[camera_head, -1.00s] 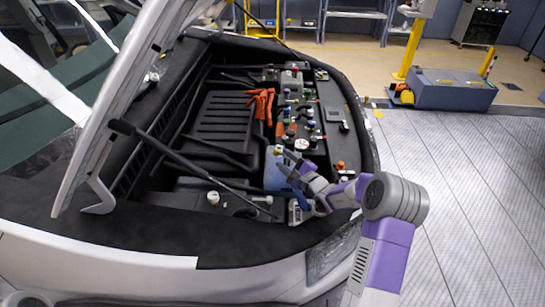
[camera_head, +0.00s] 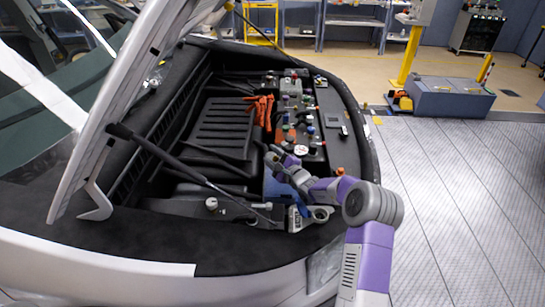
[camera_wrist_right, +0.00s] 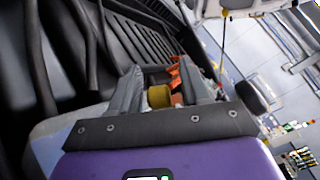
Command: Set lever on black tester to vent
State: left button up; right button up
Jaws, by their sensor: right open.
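My right gripper (camera_head: 276,156) is over the right side of the open engine bay, its fingers pointing up and left in the head view. In the right wrist view its two fingers (camera_wrist_right: 160,88) stand apart. A yellow cylindrical part (camera_wrist_right: 158,96) shows between them, and I cannot tell whether they touch it. A row of dark fittings with coloured knobs and caps (camera_head: 309,130) lies just beyond the gripper. I cannot tell which is the black tester, and no lever or vent mark is readable. My left gripper is in neither current view.
An orange hand tool (camera_head: 262,108) lies beyond the gripper. A blue tank (camera_head: 275,188) sits below my right forearm. A thin prop rod (camera_head: 165,155) crosses the bay at left under the raised hood (camera_head: 125,95). The grey floor (camera_head: 450,190) at right is clear.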

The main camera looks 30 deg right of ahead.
grip_shut()
jog(key=shift+d+r+m+p, duration=0.2)
jog(key=shift+d+r+m, duration=0.05)
jog(key=shift+m, duration=0.55)
jog(key=shift+d+r+m+p, duration=0.2)
jog(key=shift+d+m, duration=0.05)
jog(key=shift+m, duration=0.55)
grip_release()
jog(key=shift+r, duration=0.1)
